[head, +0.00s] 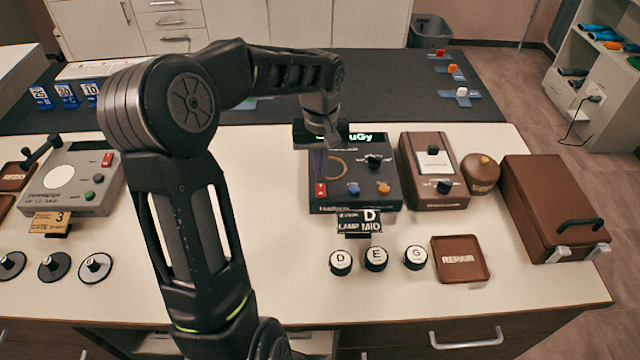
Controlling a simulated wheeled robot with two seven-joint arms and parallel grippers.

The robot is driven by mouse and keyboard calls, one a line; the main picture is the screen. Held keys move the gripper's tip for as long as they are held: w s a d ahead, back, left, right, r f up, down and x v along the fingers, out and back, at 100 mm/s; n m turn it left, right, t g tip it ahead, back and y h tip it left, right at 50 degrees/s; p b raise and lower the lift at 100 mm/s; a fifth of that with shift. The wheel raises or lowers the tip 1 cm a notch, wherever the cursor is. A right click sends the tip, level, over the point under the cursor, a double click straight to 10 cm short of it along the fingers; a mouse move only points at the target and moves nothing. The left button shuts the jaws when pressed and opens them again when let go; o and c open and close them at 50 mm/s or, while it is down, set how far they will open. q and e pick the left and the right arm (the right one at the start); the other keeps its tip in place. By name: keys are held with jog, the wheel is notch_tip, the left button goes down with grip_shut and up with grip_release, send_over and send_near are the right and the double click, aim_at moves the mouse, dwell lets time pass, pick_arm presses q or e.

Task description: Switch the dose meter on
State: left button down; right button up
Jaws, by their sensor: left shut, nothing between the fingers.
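The dose meter (352,197) is a dark box on the white bench, right of centre. Its display (360,137) shows lit green characters ending in "uGy"; my gripper hides the left part. The meter's top has a red switch (320,189), a blue button, an orange button and a black knob (374,161). My left gripper (319,172) points down over the meter's left side, just behind the red switch. It is shut and empty; I cannot tell whether it touches the panel. My right gripper is out of view.
A sign (360,222) and several round black-and-white pieces stand in front of the meter. A grey device (75,180) stands left. A REPAIR tray (460,259) lies at front right.

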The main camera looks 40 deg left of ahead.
aim_at(320, 186)
pick_arm(q)
jog(key=shift+r+p, duration=1.3)
jog(key=shift+r, duration=0.8)
